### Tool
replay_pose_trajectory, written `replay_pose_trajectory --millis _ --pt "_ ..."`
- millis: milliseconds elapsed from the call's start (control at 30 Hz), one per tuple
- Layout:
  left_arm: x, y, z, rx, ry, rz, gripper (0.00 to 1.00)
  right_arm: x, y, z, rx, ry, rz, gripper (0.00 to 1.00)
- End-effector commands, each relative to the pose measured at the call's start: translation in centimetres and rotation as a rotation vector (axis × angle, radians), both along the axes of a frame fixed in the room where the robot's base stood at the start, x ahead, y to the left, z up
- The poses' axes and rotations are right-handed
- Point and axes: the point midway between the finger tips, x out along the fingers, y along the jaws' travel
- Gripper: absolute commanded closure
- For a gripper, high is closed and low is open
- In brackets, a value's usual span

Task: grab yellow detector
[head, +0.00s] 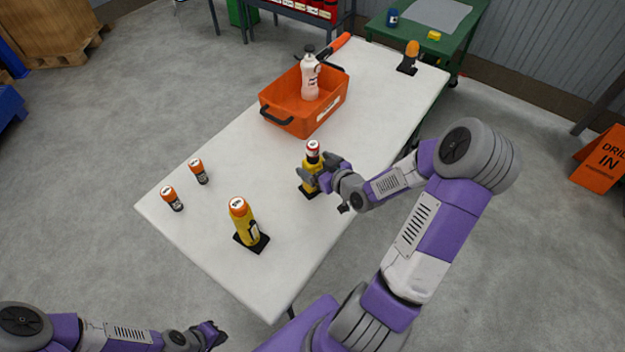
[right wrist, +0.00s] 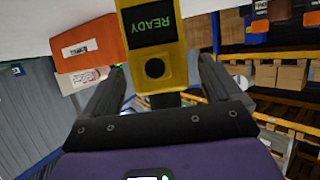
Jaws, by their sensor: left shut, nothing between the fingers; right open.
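The yellow detector (head: 308,185), with a red-and-white top, stands upright on a black base on the white table. In the right wrist view it shows as a yellow body (right wrist: 149,75) with a dark screen reading READY, upside down, and a round black button. My right gripper (head: 318,176) is open at it; in the right wrist view its two fingers (right wrist: 160,82) lie either side of the detector, with gaps showing. My left gripper (head: 217,334) is shut and empty, low beside the table's near end.
On the white table (head: 190,240), a yellow orange-capped object (head: 245,222) stands on a black base. Two small orange-topped cylinders (head: 172,198) (head: 199,171) stand left. An orange bin (head: 290,118) holds a white bottle (head: 310,78). A black-and-orange device (head: 409,58) stands at the far end.

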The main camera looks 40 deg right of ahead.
Motion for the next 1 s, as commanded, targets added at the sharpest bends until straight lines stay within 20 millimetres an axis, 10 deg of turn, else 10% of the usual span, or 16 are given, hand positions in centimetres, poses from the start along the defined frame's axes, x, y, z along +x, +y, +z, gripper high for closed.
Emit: replay_pose_trajectory --millis 500,1000 --pt "0.0 0.0 -1.3 0.0 0.0 0.0 1.0 3.4 0.0 -1.1 0.0 0.001 0.0 0.08" --pt "0.0 0.0 -1.3 0.0 0.0 0.0 1.0 3.3 0.0 -1.1 0.0 0.001 0.0 0.85"
